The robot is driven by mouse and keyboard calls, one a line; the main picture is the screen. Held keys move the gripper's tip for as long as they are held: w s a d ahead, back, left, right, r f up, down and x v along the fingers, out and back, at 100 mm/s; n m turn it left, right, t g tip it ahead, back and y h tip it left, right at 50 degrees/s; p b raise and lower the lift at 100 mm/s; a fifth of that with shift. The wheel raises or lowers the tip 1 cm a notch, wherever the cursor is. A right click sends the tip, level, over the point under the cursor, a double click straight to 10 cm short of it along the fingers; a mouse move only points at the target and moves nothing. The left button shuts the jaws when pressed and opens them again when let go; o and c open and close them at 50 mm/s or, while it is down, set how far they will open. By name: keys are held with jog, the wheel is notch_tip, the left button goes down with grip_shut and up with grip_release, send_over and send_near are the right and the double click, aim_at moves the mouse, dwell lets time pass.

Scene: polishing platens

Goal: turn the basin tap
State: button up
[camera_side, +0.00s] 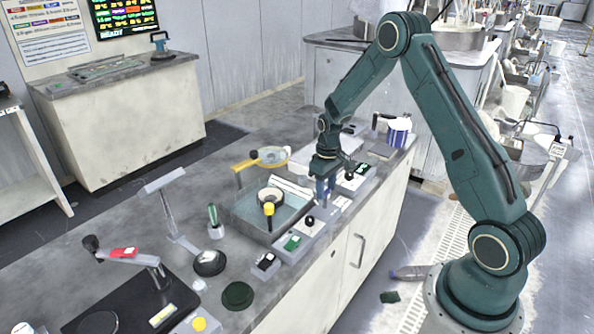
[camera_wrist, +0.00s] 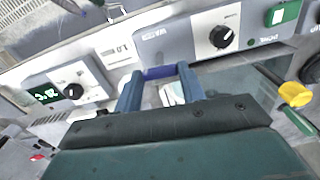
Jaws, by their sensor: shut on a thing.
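The basin (camera_side: 243,219) is a square grey tray of water set in the bench; part of it shows at the right of the wrist view (camera_wrist: 262,82). My gripper (camera_side: 325,200) is at the basin's right end, pointing down. In the wrist view, the two blue fingers (camera_wrist: 160,75) are shut on a short blue-violet bar (camera_wrist: 158,72). The bar lies across between the fingertips. It may be the tap's handle, but I cannot tell for sure. The tap's body and spout are not clearly visible behind my gripper.
Control boxes with black knobs (camera_wrist: 222,37) line the bench edge close to the fingers. A yellow-ended tool (camera_wrist: 295,93) stands at the basin.

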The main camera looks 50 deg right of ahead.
aim_at(326, 191)
jog(key=shift+m, duration=0.5)
jog(key=m, duration=0.2)
jog(key=shift+m, duration=0.4)
jog(key=m, duration=1.3)
jog(key=shift+m, duration=0.3)
jog(key=o, duration=1)
notch_tip(326, 191, up, 14)
jog(key=shift+f, duration=0.1)
